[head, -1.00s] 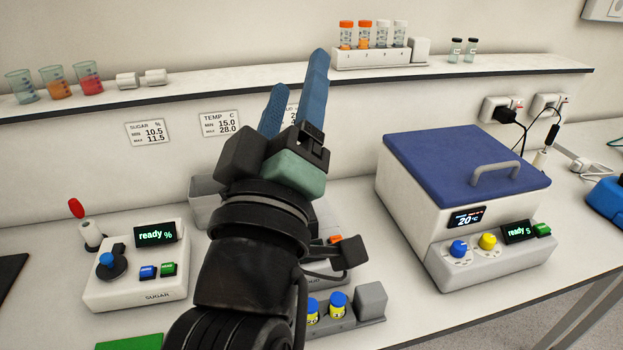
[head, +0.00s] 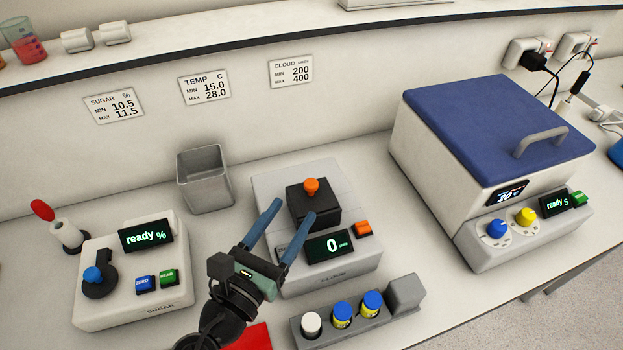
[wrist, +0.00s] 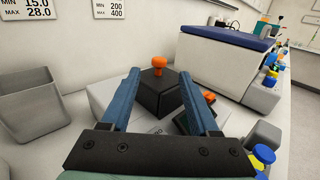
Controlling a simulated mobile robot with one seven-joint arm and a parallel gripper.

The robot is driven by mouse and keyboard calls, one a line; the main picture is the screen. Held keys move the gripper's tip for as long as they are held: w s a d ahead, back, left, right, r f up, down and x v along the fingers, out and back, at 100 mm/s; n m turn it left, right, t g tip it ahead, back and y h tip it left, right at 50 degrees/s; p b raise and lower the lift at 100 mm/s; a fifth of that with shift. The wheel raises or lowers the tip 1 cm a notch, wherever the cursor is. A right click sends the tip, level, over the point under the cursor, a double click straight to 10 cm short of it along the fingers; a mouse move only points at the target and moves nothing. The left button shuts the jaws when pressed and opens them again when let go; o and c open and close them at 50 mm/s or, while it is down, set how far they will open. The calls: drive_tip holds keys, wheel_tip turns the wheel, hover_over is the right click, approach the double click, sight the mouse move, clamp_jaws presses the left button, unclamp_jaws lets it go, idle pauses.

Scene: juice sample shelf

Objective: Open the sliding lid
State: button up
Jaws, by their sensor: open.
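A black lid (head: 318,203) with an orange knob (head: 311,186) sits on top of the grey cloud meter (head: 345,275), whose display reads 0. In the wrist view, the black lid (wrist: 160,98) and its orange knob (wrist: 159,65) lie straight ahead. My gripper (head: 292,210) is open and empty. Its two blue fingers point at the lid from the front left, spread apart. In the wrist view, my gripper (wrist: 158,72) shows one finger on each side of the knob in the picture. The knob appears beyond the fingertips, and I see no clear contact.
A grey open bin (head: 204,182) stands behind left. The sugar meter (head: 135,275) is at left. A vial rack (head: 360,323) with several capped vials is in front. A white box with a blue lid (head: 490,125) and handle stands at right. A shelf edge (head: 200,55) runs above.

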sight(308, 188)
drive_tip(key=x, duration=0.8)
drive_tip(key=shift+w+p, duration=0.25)
drive_tip(key=shift+p, duration=0.05)
clamp_jaws()
idle(1.0)
